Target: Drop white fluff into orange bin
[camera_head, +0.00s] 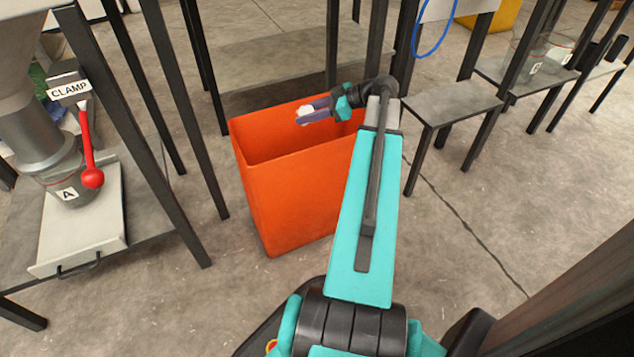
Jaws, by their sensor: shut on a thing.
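The orange bin (290,190) stands upright on the concrete floor in the middle of the view, with its open top facing up. My gripper (308,114) is over the bin's opening, near the far rim, and points left. It is shut on a small piece of white fluff (304,111) at its fingertips. Part of the fluff is hidden by the fingers. My turquoise arm covers the right part of the bin. The bottom of the bin's inside is hidden.
At left, a dark-legged stand holds a jar marked A (70,185) on a tray (75,240), beside a red-handled clamp (91,178). Low metal tables (450,100) stand behind and right of the bin. Bare floor (450,240) lies to the right.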

